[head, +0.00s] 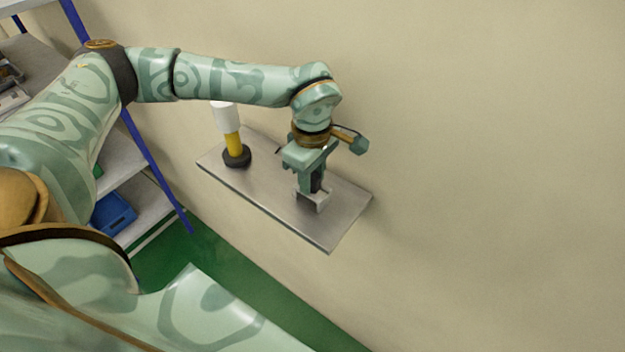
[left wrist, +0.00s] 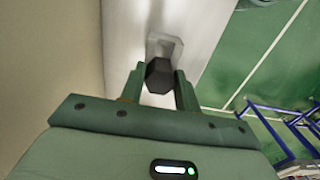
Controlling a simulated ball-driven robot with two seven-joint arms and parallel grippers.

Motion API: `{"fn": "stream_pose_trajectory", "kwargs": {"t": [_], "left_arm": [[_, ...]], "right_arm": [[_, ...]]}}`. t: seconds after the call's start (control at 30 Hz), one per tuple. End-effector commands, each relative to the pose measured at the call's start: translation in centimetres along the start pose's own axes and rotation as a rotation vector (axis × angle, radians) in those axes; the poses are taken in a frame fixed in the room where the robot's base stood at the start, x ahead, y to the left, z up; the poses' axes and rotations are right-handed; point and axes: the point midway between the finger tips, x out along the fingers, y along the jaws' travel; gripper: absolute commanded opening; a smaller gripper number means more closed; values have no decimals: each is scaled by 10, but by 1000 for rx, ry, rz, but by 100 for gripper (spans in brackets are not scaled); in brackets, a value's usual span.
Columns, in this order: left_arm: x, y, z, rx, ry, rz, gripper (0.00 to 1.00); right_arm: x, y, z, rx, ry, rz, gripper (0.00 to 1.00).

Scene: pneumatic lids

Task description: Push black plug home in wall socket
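The black plug (head: 317,180) is between the fingers of my left gripper (head: 311,186), above the back wall shelf's metal plate. In the left wrist view the dark, many-sided plug (left wrist: 159,72) sits between the two green fingers, which appear to press on both sides of it. A light grey socket block (head: 313,202) stands on the plate directly below the plug; part of it also shows in the left wrist view (left wrist: 167,45). The plug's lower end is hidden, so I cannot tell how deep it sits in the socket. My right gripper is not in view.
The metal wall shelf (head: 266,195) also carries a yellow and white post on a black base (head: 234,145), left of my gripper. A blue-framed rack with a blue bin (head: 113,213) stands at the left. The wall to the right is bare.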

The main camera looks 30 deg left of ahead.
Motion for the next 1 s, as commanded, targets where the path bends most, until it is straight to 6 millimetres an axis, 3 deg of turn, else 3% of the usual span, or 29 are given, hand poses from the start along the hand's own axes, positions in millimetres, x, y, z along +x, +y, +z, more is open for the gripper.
{"fn": "stream_pose_trajectory", "kwargs": {"t": [0.7,1.0], "left_arm": [[-46,0,0,0,0,1,10],[-46,0,0,0,0,0,10]], "right_arm": [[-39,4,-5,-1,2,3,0],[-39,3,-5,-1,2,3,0]]}}
